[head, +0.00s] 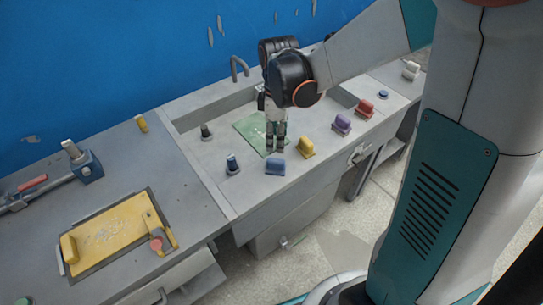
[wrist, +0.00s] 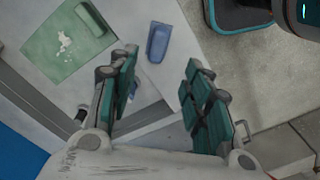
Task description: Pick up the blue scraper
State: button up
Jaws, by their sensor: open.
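The blue scraper (head: 275,166), a small blocky blue piece, lies on the grey worktop near its front edge. In the wrist view the blue scraper (wrist: 158,42) lies beyond my fingertips, roughly in line with the gap between them. My gripper (head: 276,149) points down just behind the scraper in the head view, its fingertips close to it. In the wrist view my gripper (wrist: 160,75) is open, with the two teal-padded fingers apart and nothing between them. I cannot tell the exact height of the fingertips.
A green panel (head: 248,127) lies behind my gripper. A dark blue knob-like piece (head: 232,164) stands left of the scraper; yellow (head: 307,147), purple (head: 342,123) and red (head: 366,107) blocks stand to its right. A yellow panel (head: 110,238) lies on the left bench.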

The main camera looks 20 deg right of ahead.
aim_at(276, 160)
jog(key=f+b, duration=0.4)
jog(key=f, duration=0.8)
jog(key=shift+w+b, duration=0.2)
jog(key=shift+b, duration=0.1)
jog(key=shift+r, duration=0.1)
grip_shut()
